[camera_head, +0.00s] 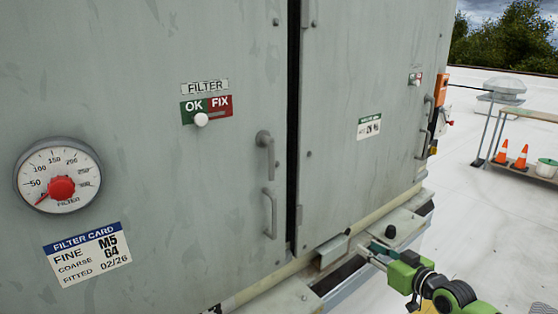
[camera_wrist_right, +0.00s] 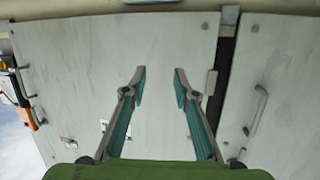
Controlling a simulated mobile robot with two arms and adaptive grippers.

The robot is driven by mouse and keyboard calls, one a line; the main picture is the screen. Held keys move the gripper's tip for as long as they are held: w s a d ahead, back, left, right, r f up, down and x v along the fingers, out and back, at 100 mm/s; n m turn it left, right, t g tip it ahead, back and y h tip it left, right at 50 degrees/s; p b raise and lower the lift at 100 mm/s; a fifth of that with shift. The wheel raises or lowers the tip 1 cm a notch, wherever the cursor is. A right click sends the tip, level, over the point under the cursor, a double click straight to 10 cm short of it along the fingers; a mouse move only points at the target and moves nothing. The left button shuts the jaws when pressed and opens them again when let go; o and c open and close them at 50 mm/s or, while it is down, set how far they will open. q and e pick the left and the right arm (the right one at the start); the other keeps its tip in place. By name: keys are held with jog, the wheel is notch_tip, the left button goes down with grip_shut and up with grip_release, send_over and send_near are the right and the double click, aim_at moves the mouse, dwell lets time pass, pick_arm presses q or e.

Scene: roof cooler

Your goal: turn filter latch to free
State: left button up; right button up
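The grey filter latch lever (camera_head: 270,160) is on the left cabinet door, near the dark gap, and points downward. A fixed grey pull handle (camera_head: 270,212) is below it; a grey handle also shows at the right of the right wrist view (camera_wrist_right: 258,110). My right gripper (camera_wrist_right: 160,78) is open and empty, its two teal-padded fingers spread before the pale door panel. In the head view my green right arm is at the lower right, its gripper (camera_head: 378,250) low near the cabinet's base rail, below and right of the latch. My left gripper is out of view.
The left door carries a FILTER OK/FIX slider (camera_head: 202,119) with its white knob on the OK side, a round gauge (camera_head: 58,175) and a filter card (camera_head: 88,254). A base rail (camera_head: 400,225) juts out below. A bench with cones (camera_head: 520,158) stands far right.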

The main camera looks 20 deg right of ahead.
jog(key=w+a+r+n+t+y, duration=0.15)
jog(key=a+r, duration=0.35)
jog(key=r, duration=0.6)
jog(key=n+g+y+p, duration=0.2)
jog(key=n+y+p, duration=0.25)
jog(key=y, duration=0.25)
send_near(274, 163)
jog(key=shift+t+h, duration=0.25)
jog(key=p+x, duration=0.4)
jog(key=x, duration=0.4)
jog(key=shift+w+a, duration=0.15)
jog(key=shift+a, duration=0.15)
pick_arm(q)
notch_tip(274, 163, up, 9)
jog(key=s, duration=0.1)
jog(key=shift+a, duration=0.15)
pick_arm(e)
jog(key=shift+w+a+f, duration=0.1)
jog(key=shift+w+a, duration=0.1)
jog(key=shift+w, duration=0.1)
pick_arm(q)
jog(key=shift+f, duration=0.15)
pick_arm(e)
jog(key=shift+c, duration=0.3)
grip_shut()
